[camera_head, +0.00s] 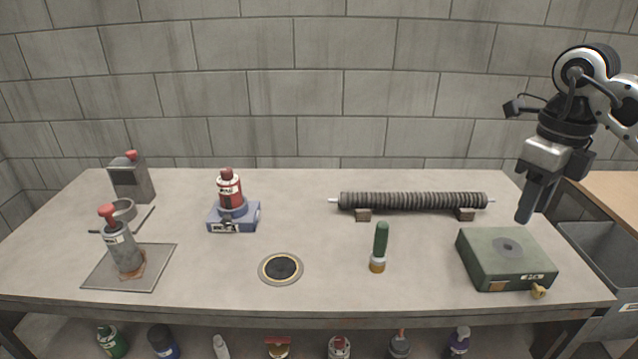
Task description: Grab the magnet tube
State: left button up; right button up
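A long dark ribbed tube (413,201) with thin pale rod ends lies level across two small blocks towards the back right of the table. A short green tube (381,240) with a pale band and orange-brown base stands upright in front of it. Neither carries a readable name, so I cannot tell for sure which is the magnet tube. My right gripper (525,214) points down at the right, above the table's right part and to the right of the ribbed tube, apart from both tubes. Its fingers show edge-on, with nothing visible held. My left gripper is out of view.
A green box (505,259) with a round dark spot sits below my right gripper. A round dark disc (281,268) lies at front centre. A red bottle (230,190) stands on a blue base. A grey canister (122,247) stands on a left plate. A grey bin (600,262) is at right.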

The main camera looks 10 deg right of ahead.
aim_at(125, 251)
jog(key=u, duration=0.05)
jog(key=i, duration=0.7)
jog(key=u, duration=2.5)
